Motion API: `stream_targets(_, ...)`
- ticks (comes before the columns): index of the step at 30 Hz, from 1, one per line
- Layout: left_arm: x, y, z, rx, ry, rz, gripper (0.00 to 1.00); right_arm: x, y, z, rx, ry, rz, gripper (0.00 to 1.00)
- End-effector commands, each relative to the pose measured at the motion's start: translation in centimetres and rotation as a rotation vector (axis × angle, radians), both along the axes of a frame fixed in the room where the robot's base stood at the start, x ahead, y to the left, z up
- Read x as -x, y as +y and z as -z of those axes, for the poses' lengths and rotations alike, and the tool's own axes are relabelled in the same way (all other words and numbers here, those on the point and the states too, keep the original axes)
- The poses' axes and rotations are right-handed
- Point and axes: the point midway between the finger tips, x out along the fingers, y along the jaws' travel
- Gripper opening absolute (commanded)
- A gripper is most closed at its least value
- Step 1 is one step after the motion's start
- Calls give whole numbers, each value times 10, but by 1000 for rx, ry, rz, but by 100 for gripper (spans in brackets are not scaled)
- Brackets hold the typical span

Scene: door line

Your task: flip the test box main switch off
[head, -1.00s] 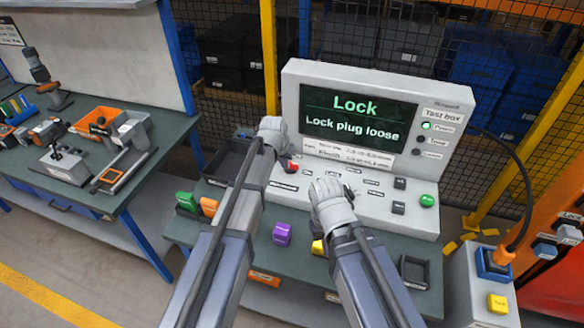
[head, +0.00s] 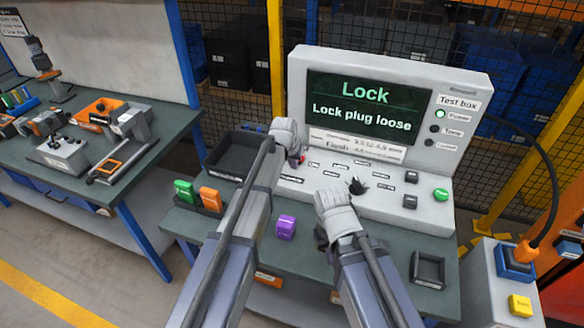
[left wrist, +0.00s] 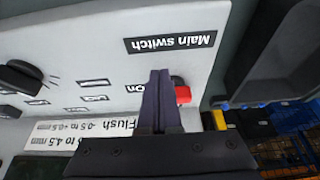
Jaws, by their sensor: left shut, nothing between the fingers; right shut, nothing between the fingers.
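The test box (head: 470,85) stands at the back of the bench, its screen reading "Lock, Lock plug loose". Its red main switch (left wrist: 183,95) shows in the left wrist view under the upside-down label "Main switch" (left wrist: 172,43); the fingers partly cover it. It is a small red spot in the head view (head: 302,158). My left gripper (left wrist: 160,75) is shut and empty, its fingertips right beside the switch on the side of the "On" label; I cannot tell whether they touch. My right gripper (head: 333,200) is shut, near the front edge of the panel; its fingertips are mostly hidden.
A black knob (head: 356,185) and a green button (head: 441,194) are on the panel. An empty black tray (head: 232,152) lies left of the box, another (head: 428,268) at front right. A purple block (head: 286,226) and green (head: 185,190) and orange (head: 209,198) blocks stand on the bench.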

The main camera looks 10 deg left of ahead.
Motion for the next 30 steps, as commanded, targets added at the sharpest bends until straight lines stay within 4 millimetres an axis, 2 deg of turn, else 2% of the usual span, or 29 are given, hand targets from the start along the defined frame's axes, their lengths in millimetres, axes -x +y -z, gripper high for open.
stream_targets(1, -5, -1, 15, 0, 0, 0, 0, 0, 0, 15, 0, 0, 0, 0)
stream_targets(2, -6, -1, 19, 0, 0, 0, 0, 0, 0, 19, 0, 0, 0, 0)
stream_targets(4, -24, -5, 10, 0, 0, 1, 0, 0, 0, 10, 0, 0, 0, 0)
stream_targets(9, -41, -10, 10, 0, 0, 1, 0, 0, 0, 10, 0, 0, 0, 0)
stream_targets(30, -43, -12, 10, 0, 0, -54, 0, 0, 0, 10, 0, 0, 0, 0)
